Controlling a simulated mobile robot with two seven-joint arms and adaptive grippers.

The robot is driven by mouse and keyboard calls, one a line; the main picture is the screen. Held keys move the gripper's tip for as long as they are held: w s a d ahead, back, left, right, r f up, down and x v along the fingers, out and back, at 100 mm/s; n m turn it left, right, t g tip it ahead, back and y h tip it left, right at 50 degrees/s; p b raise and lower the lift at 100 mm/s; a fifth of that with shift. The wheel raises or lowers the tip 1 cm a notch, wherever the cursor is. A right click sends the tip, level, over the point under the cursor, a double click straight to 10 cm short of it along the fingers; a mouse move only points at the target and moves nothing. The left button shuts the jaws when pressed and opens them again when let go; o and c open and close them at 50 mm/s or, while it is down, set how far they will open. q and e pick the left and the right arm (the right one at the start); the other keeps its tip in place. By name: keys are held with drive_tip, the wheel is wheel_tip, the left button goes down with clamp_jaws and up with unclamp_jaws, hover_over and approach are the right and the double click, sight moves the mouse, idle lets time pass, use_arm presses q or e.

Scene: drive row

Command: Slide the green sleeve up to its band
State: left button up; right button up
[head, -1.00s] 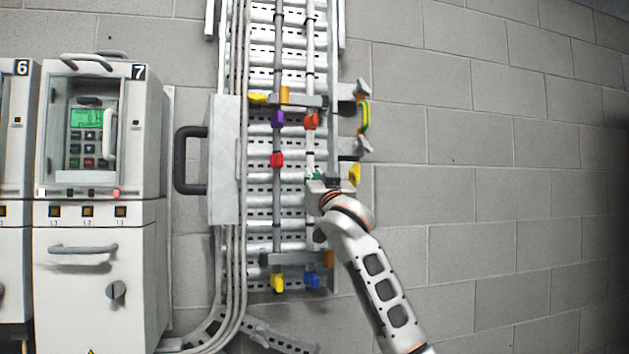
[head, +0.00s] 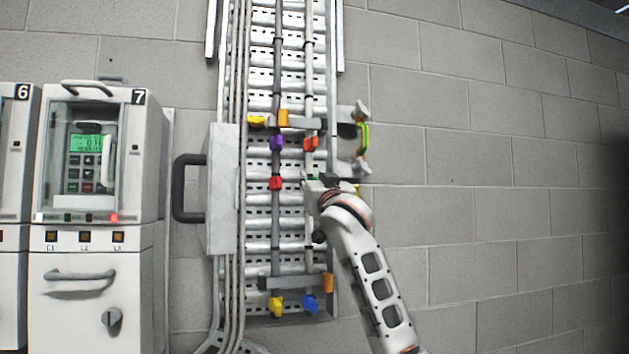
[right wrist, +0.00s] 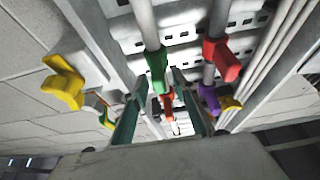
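The green sleeve (right wrist: 157,72) sits on a grey pipe in the right wrist view. In the head view it is mostly hidden behind my right gripper (head: 316,183). In the wrist view the two teal fingers of that gripper (right wrist: 159,76) stand one on each side of the green sleeve's tab. A narrow gap shows on the right side; contact on the left side is unclear. An orange-red sleeve (head: 311,143) is higher on the same pipe. Dark bands (head: 309,97) ring this pipe above it; which belongs to the green sleeve I cannot tell. My left gripper is not in view.
A purple sleeve (head: 277,142) and a red sleeve (head: 276,183) sit on the neighbouring left pipe. A grey box (head: 222,190) with a black handle is left. Bare wall lies right.

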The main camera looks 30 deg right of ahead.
drive_tip(key=v, duration=1.2)
idle(0.3)
drive_tip(key=w+a+f+n+g+y, duration=0.1)
drive_tip(key=w+a+f+n+y, duration=0.15)
drive_tip(key=f, duration=0.85)
drive_tip(key=w+a+f+n+g+y, duration=0.1)
drive_tip(key=w+f, duration=0.3)
drive_tip(key=f, duration=0.7)
drive_tip(key=s+a+f+n+g+y, duration=0.1)
drive_tip(key=s+a+f+g, duration=0.1)
drive_tip(key=f, duration=1.2)
drive_tip(key=s+a+f+n+g+y, duration=0.1)
drive_tip(key=s+a+f, duration=0.15)
drive_tip(key=f, duration=1.15)
drive_tip(key=s+a+f+g+y, duration=0.1)
drive_tip(key=s+a+f, duration=0.1)
drive_tip(key=s+f, duration=0.45)
drive_tip(key=s+a+f+n+g, duration=0.1)
drive_tip(key=s+f, duration=0.2)
drive_tip(key=f, duration=0.6)
drive_tip(key=s+a+f+g+y, duration=0.1)
drive_tip(key=s+a+f+g, duration=0.1)
drive_tip(key=s+f, duration=0.45)
drive_tip(key=s+a+f+g, duration=0.2)
drive_tip(key=s+a+f, duration=0.1)
drive_tip(key=s+f, duration=1.1)
drive_tip(key=s, duration=0.4)
drive_tip(key=shift+s+f, duration=0.15)
drive_tip(key=shift+f, duration=0.2)
